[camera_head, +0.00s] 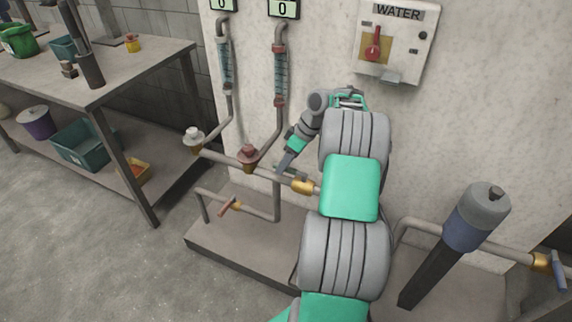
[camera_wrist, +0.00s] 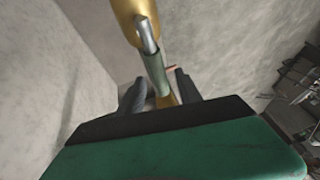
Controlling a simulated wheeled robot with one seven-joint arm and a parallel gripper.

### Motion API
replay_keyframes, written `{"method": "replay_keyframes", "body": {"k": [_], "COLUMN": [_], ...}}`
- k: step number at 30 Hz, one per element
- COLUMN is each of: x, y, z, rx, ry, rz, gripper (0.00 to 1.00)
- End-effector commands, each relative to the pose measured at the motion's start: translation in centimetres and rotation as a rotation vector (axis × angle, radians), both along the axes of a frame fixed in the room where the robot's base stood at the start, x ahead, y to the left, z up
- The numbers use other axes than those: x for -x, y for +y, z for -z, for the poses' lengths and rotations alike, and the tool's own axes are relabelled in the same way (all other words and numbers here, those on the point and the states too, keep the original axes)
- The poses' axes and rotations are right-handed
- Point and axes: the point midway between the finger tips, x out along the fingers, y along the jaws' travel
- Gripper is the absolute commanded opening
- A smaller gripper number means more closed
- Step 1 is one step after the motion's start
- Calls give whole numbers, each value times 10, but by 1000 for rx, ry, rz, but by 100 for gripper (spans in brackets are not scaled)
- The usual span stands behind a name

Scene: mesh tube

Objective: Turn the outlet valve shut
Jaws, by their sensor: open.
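A brass valve (camera_head: 303,186) sits on the horizontal pipe at the wall. My gripper (camera_head: 284,168) is just above and left of it, open and pointing down. In the wrist view a brass valve body (camera_wrist: 130,14) with a silver stem is at the top. A grey-green lever (camera_wrist: 156,70) runs from it toward the space between my two open fingers (camera_wrist: 160,92). I cannot tell whether the fingers touch the lever. No label marks which valve is the outlet. My arm hides part of the pipe in the head view.
A red-handled valve (camera_head: 230,206) is on the lower pipe. A blue-handled brass valve (camera_head: 543,262) is at the far right, past a grey-blue cylinder (camera_head: 475,217). A WATER switch box (camera_head: 397,40) hangs on the wall. A workbench (camera_head: 130,68) stands left.

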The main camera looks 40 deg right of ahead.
Motion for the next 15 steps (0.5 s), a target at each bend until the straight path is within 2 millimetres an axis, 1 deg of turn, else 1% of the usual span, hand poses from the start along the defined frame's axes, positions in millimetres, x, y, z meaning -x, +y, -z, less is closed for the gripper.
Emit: {"method": "replay_keyframes", "body": {"k": [3,15], "x": [0,0], "y": [0,0], "z": [-1,-1], "rx": [0,0], "ry": [0,0], "rz": [0,0], "gripper": [41,9]}}
